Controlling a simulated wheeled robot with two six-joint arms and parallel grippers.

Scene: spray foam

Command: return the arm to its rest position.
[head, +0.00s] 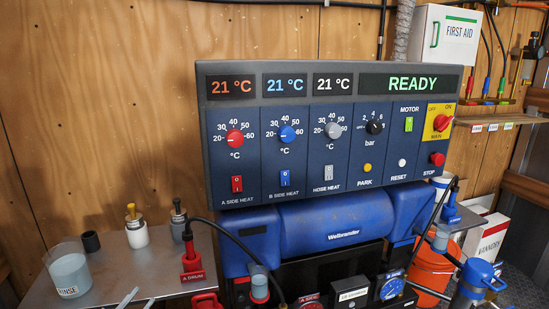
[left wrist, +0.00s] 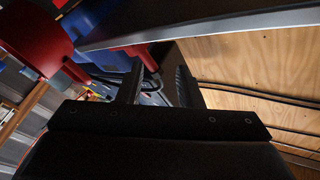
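My left gripper (head: 138,300) shows only as two pale, slim fingertips at the bottom edge of the head view, in front of the metal side table. In the left wrist view the two fingers of the left gripper (left wrist: 160,78) stand apart with nothing visibly held between them. The rest of the left arm is out of the head view. My right gripper and arm are in neither view.
The metal table (head: 110,266) holds a rinse beaker (head: 69,270), a black cup (head: 91,242) and small containers. The spray machine's control panel (head: 330,135) fills the middle, reading READY. A black hose (head: 236,236) arches beside the red A drum tag (head: 193,276).

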